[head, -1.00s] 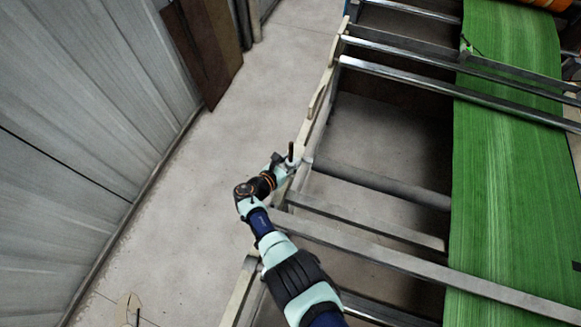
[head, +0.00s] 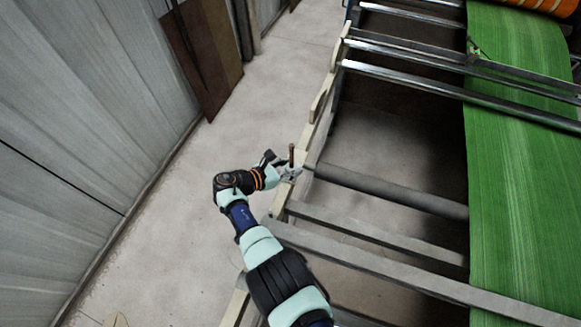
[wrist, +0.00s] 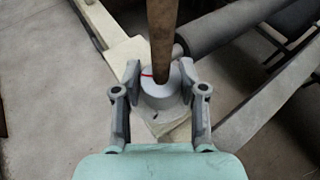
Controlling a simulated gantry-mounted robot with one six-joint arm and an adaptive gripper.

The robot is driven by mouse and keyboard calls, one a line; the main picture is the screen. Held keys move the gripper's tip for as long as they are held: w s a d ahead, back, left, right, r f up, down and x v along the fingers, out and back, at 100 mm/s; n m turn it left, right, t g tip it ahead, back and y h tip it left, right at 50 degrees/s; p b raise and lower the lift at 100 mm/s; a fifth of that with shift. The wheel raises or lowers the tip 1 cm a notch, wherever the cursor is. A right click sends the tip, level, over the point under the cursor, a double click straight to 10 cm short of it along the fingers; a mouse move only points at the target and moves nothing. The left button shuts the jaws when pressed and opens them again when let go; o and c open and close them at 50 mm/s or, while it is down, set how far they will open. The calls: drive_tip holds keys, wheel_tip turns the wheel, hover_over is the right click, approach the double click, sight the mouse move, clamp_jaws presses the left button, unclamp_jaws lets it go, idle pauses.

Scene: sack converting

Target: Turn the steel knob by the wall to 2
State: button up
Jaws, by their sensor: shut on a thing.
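The steel knob (wrist: 162,98) is a pale grey round piece with a red line on its top, seen in the middle of the wrist view. My gripper (wrist: 160,82) is shut on it, with one finger on its left side and one on its right. In the head view my gripper (head: 284,171) is at the machine's side rail, where the knob is too small to make out clearly. A brown upright rod (wrist: 161,40) hides part of the knob's top. I cannot read any number around the knob.
The pale side rail (head: 312,130) runs along the machine's left side. A grey roller (head: 390,190) and flat bars (head: 390,240) cross to the right, towards a green sheet (head: 520,180).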

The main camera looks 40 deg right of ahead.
drive_tip(key=o, duration=1.2)
drive_tip(key=shift+c, duration=0.2)
drive_tip(key=v, duration=1.2)
drive_tip(key=shift+s, duration=0.1)
